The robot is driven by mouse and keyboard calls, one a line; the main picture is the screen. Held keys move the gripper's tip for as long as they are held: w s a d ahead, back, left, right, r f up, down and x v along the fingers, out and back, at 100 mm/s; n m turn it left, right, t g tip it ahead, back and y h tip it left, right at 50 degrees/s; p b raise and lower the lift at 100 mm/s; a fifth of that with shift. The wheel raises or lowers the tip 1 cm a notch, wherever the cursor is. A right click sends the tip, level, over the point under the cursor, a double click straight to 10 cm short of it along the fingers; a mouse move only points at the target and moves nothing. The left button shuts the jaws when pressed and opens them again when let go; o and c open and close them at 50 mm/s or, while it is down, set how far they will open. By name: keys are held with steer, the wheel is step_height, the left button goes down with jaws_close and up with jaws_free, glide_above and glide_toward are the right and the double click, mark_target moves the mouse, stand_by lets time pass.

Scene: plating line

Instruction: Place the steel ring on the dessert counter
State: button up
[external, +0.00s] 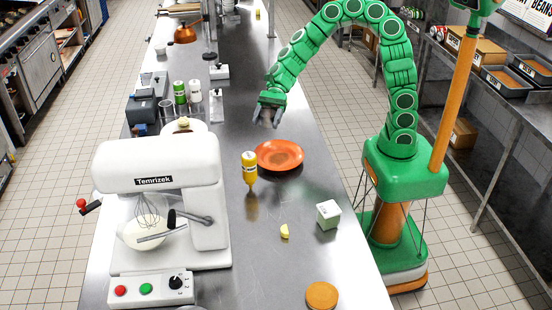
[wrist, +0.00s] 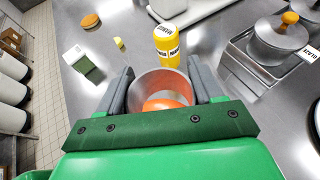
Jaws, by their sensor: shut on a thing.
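My gripper (external: 267,114) is shut on the steel ring (wrist: 143,88), seen in the wrist view between the two grey fingers (wrist: 160,92). The ring is a short, open metal tube. It is held above the steel counter (external: 243,225), and in the external view the fingers mostly hide it. The orange plate (external: 280,155) lies on the counter just in front of my gripper in the external view. Part of something orange shows through the ring in the wrist view. No label marks which part of the counter is the dessert counter.
A yellow bottle (external: 249,168) stands at the plate's left edge. A white mixer (external: 160,200) stands at the left. A small yellow piece (external: 284,231), a pale green box (external: 328,214) and a round brown item (external: 322,295) lie nearer. Bare counter lies between them.

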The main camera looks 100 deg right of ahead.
steer(key=w+a, duration=0.2)
steer(key=a, duration=1)
steer(key=s+a+f+n+g+y, duration=0.15)
steer(key=s+a, duration=0.25)
steer(key=a, duration=1)
steer(key=s+a+f+n+g, duration=0.15)
steer(key=s+a, duration=0.35)
steer(key=a, duration=0.8)
glide_above(276, 274)
steer(key=s, duration=0.1)
steer(key=shift+m+h, duration=0.25)
steer(key=shift+m, duration=0.05)
steer(key=f, duration=0.9)
steer(key=shift+d+f, duration=0.15)
steer(key=shift+d, duration=0.25)
steer(key=shift+w+a+f, duration=0.35)
steer(key=shift+f, duration=0.3)
steer(key=shift+f+t, duration=0.3)
steer(key=shift+f, duration=1.1)
steer(key=shift+f, duration=0.1)
steer(key=o, duration=1.1)
steer(key=shift+c, duration=0.2)
